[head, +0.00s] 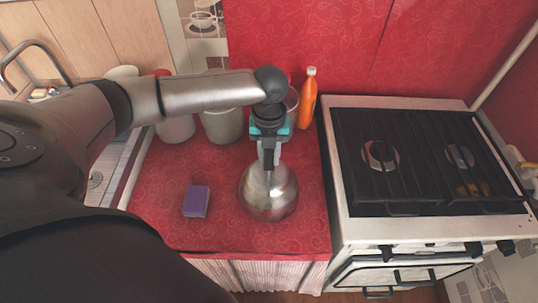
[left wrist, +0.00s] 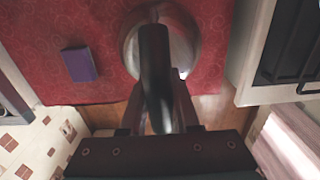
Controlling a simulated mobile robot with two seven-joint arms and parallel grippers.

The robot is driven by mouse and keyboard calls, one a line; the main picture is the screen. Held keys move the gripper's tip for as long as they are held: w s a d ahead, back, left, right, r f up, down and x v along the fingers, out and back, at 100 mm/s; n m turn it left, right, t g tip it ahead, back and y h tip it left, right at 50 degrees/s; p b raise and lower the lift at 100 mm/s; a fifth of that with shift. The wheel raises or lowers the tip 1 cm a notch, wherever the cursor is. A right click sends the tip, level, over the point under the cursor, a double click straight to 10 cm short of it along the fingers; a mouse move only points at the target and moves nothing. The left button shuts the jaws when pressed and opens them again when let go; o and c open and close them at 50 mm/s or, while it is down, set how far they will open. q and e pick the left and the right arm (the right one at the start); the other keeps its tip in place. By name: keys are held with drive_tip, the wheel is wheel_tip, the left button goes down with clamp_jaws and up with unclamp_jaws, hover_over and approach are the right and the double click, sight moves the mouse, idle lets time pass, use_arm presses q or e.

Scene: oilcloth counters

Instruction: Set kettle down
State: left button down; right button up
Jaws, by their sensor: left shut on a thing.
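The kettle (head: 268,194) is a round, shiny metal one, on or just above the red oilcloth counter (head: 230,236), near its front right part. I cannot tell for sure whether its base touches the cloth. My left gripper (head: 268,160) reaches down from above and is shut on the kettle's dark handle. In the left wrist view the handle (left wrist: 154,75) runs between the fingers, and the kettle's metal body (left wrist: 184,42) shows behind it. My right gripper is in neither view.
A purple box-like block (head: 196,201) lies left of the kettle. Pale canisters (head: 222,126) and an orange bottle (head: 307,100) stand at the back. A stove (head: 425,160) with black grates adjoins on the right. A sink (head: 98,180) is at the left. Cloth around the kettle's front is clear.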

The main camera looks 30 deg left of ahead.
use_arm(q)
drive_tip(key=shift+w, duration=0.1)
drive_tip(key=c, duration=0.7)
unclamp_jaws()
drive_tip(key=shift+o, duration=0.2)
wheel_tip(320, 180, up, 12)
drive_tip(key=shift+r+p, duration=0.1)
drive_tip(key=shift+p, duration=0.55)
